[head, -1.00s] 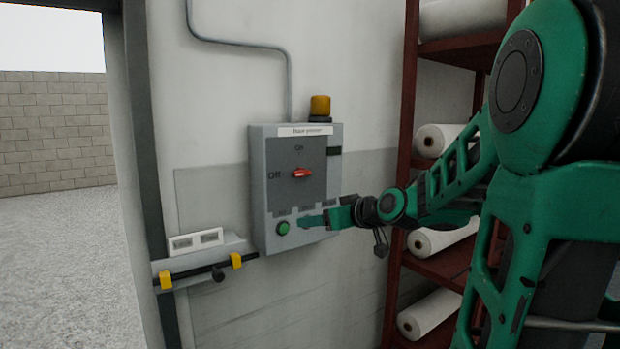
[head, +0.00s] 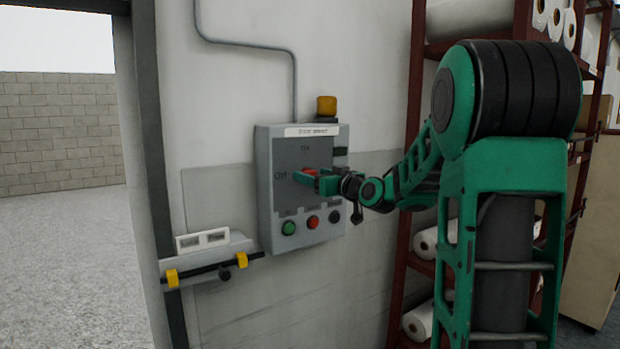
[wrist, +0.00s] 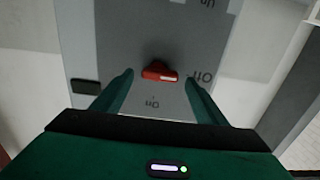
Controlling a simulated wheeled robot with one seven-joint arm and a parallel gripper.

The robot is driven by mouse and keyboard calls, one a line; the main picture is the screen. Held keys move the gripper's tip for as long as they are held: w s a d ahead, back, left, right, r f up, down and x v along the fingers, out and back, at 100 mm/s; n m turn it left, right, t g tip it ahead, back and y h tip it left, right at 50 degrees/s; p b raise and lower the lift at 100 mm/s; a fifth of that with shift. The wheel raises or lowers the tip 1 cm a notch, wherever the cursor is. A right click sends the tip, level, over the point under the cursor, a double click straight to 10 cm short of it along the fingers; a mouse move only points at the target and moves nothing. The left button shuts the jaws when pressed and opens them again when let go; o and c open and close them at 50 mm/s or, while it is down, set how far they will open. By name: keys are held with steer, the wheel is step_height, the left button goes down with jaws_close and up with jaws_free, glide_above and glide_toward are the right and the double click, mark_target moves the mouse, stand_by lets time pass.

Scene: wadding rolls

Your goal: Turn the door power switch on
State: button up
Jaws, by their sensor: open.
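The door power switch is a red rotary handle on the grey panel of a wall box (head: 265,205). The handle (wrist: 158,74) lies sideways in the wrist view, with its pale end towards the "Off" mark (wrist: 203,77). The "On" mark (wrist: 152,104) is at a right angle to it. My gripper (wrist: 160,80) is open, one finger on each side of the handle, with gaps visible. In the head view my gripper (head: 312,180) is in front of the switch (head: 311,170) and hides most of it. I cannot tell exact depth.
Below the switch are green (head: 289,228), red (head: 313,222) and black (head: 335,216) buttons. A yellow lamp (head: 326,105) tops the box. A ledge with a black bar (head: 215,267) juts out at lower left. A red rack (head: 412,200) with white rolls stands right.

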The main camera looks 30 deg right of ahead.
steer(key=shift+w, duration=0.95)
